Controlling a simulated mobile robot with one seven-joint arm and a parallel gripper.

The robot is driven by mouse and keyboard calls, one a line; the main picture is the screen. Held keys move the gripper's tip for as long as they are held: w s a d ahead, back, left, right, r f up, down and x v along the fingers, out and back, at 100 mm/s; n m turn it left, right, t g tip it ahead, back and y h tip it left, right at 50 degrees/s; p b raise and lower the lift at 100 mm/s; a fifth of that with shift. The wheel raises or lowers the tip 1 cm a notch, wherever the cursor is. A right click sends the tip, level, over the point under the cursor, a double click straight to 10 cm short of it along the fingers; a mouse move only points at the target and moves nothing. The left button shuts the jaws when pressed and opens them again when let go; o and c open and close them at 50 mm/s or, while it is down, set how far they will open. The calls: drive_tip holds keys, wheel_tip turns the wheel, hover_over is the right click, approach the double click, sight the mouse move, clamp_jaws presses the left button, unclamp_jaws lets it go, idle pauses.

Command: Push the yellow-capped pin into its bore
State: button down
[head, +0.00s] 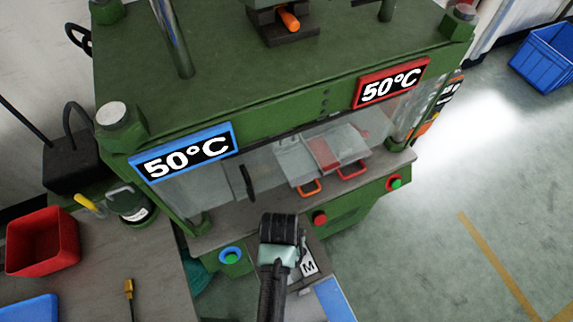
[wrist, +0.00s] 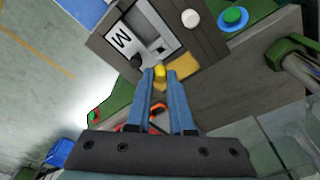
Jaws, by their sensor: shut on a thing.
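In the wrist view my gripper (wrist: 160,73) has its two blue fingers close together, shut on the yellow-capped pin (wrist: 160,70). Only the yellow cap shows between the fingertips. The pin is at the lower edge of a grey mould block (wrist: 151,22) with a white "M" plate (wrist: 120,38). The bore is hidden, and I cannot tell whether the pin is in it or just above it. In the head view the "M" plate (head: 309,265) shows right of my dark wrist, which hides the fingertips and the pin.
A green press with two 50°C displays (head: 189,151) stands behind the mould. A blue-ringed green button (head: 231,255) and a red button (head: 319,218) flank my arm. A red bin (head: 42,241) stands on the left table.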

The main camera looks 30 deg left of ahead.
drive_tip(key=shift+f+b, duration=1.8)
drive_tip(key=shift+f, duration=1)
drive_tip(key=c, duration=0.7)
unclamp_jaws()
drive_tip(key=r, duration=0.4)
drive_tip(key=s+r, duration=0.1)
drive_tip(key=r, duration=0.3)
drive_tip(key=s+r+b, duration=0.1)
drive_tip(key=r, duration=0.3)
drive_tip(key=shift+d+r, duration=0.1)
drive_tip(key=shift+r, duration=0.3)
